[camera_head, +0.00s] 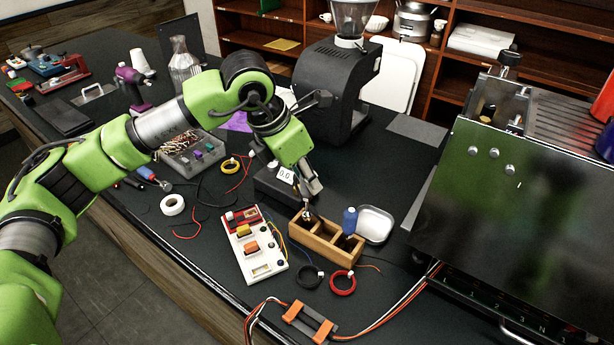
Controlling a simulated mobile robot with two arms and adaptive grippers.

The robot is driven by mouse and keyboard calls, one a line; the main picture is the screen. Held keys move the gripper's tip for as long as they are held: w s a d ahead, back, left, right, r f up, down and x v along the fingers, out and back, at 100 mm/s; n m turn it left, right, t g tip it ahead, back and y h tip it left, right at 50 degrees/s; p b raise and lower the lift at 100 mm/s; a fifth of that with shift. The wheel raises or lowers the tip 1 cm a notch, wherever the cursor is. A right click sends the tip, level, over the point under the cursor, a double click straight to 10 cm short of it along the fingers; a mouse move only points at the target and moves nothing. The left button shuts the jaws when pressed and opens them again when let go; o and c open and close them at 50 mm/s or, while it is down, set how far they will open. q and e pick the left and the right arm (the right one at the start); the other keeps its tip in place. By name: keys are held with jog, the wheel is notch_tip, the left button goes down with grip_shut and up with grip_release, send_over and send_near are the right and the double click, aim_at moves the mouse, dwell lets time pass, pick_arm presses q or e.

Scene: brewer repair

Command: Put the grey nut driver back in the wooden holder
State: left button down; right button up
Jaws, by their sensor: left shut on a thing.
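The wooden holder (325,248) is an open block with several compartments, standing on the dark bench near the middle of the view. My left gripper (311,188) points down above its left end and is shut on the grey nut driver (307,214). The driver is small and dark here, partly hidden by the fingers, and is upright at the left compartment. I cannot tell how deep its lower end sits. A blue-handled driver (350,219) stands in the right part of the holder. My right gripper is not in view.
A white switch panel (254,246) lies left of the holder. A white dish (375,224) is close on its right. Black and red wire rings (342,283) lie in front. A black grinder (333,90) stands behind, and the large brewer (510,220) fills the right.

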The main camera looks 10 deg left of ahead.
aim_at(307, 192)
pick_arm(q)
jog(key=shift+f+b, duration=2.05)
jog(key=shift+f, duration=0.15)
jog(key=c, duration=1.8)
grip_release()
jog(key=shift+o, duration=0.2)
jog(key=o, duration=0.4)
jog(key=shift+r, duration=0.15)
jog(key=shift+r+p, duration=1.6)
jog(key=shift+r, duration=1.8)
